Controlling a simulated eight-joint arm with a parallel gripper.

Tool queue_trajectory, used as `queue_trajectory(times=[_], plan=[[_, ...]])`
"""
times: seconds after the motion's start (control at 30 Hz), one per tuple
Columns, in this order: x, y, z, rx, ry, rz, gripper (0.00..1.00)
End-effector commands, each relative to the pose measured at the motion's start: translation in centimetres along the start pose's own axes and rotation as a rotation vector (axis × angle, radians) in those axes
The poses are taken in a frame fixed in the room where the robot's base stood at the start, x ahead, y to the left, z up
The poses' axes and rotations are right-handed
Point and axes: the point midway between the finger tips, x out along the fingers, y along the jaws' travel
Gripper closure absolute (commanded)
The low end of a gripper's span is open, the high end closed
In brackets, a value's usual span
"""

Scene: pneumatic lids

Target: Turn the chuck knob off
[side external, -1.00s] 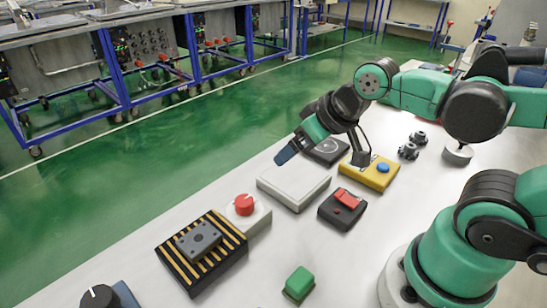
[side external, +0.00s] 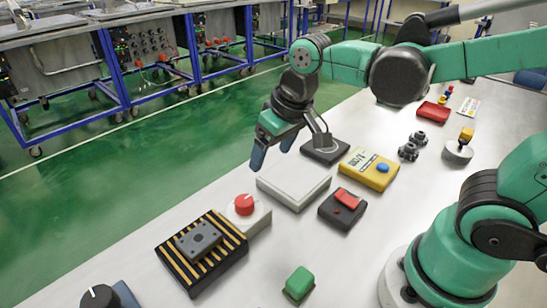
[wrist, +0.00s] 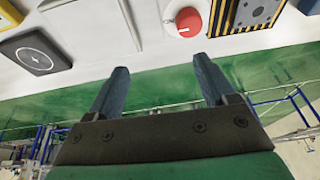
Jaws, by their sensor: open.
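A red round knob (side external: 244,204) sits on a white base (side external: 258,219) beside a black-and-yellow striped plate (side external: 165,252). A dark grey block (side external: 199,240) lies on the plate. In the wrist view the red knob (wrist: 188,22), with a white pointer mark, is at the top, beyond the fingertips. A second, black knob (side external: 98,297) on a blue base is cut off at the lower left; I cannot tell from labels which is the chuck knob. My gripper (side external: 273,150) is open and empty, above and behind the red knob, apart from it. Its two blue fingers (wrist: 161,68) are spread.
A pale flat panel (side external: 294,184) lies right of the red knob. A green block (side external: 299,283) is in front.

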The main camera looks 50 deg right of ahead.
Motion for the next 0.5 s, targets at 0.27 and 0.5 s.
queue_trajectory(times=[0.27, 0.5], plan=[[3.4, -3.7, -1.4, -0.001, -0.261, 0.025, 0.23], [4.9, -4.6, -1.2, 0.001, -0.327, 0.041, 0.23]])
